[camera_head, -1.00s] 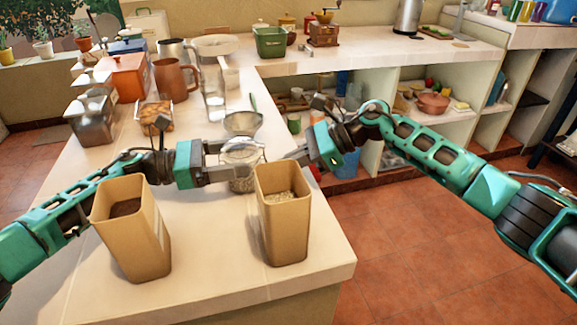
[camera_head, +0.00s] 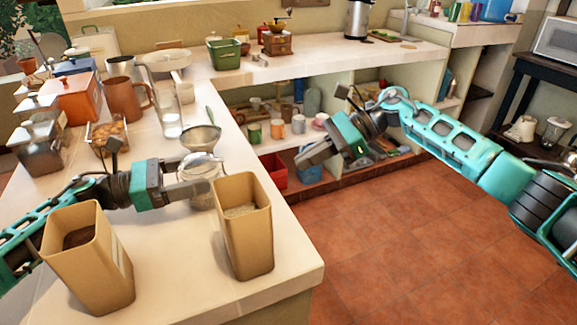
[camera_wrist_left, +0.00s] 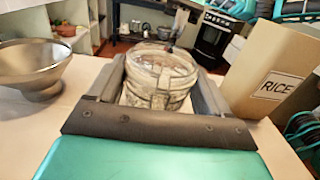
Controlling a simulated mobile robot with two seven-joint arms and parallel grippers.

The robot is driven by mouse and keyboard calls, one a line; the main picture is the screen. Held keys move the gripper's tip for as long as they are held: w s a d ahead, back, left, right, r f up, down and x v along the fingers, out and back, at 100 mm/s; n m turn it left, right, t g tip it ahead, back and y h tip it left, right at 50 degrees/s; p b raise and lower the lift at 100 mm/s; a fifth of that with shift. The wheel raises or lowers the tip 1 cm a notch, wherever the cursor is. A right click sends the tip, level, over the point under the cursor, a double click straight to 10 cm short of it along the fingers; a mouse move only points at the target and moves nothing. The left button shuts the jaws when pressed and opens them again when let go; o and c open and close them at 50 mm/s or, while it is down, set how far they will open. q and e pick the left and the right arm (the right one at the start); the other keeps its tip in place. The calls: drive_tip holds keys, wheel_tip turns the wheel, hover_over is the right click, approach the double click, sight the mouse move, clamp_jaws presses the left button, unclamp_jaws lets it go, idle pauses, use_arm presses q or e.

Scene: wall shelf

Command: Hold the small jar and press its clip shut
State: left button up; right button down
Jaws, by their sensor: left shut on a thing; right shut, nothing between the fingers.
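The small glass jar (camera_head: 203,168) stands upright at the counter's right side, behind the tan boxes. My left gripper (camera_head: 206,181) is shut around its body. In the left wrist view the jar (camera_wrist_left: 160,73) sits between the fingers, with its clear round lid lying on top. A clip (camera_wrist_left: 160,98) shows on the side facing that camera; I cannot tell whether it is fully latched. My right gripper (camera_head: 304,158) is shut and empty, right of the jar, out past the counter edge.
Two open tan boxes, one with dark contents (camera_head: 90,262) and one with pale grains (camera_head: 245,232), stand in front. A metal funnel (camera_head: 201,138) is just behind the jar. Open shelves (camera_head: 270,145) lie behind my right gripper. The floor at right is clear.

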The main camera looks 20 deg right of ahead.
idle(0.3)
use_arm(q)
drive_tip(key=o, duration=1.4)
drive_tip(key=shift+a, duration=0.1)
drive_tip(key=a, duration=0.8)
drive_tip(key=s+a, duration=0.1)
drive_tip(key=a, duration=0.2)
drive_tip(key=shift+a, duration=0.4)
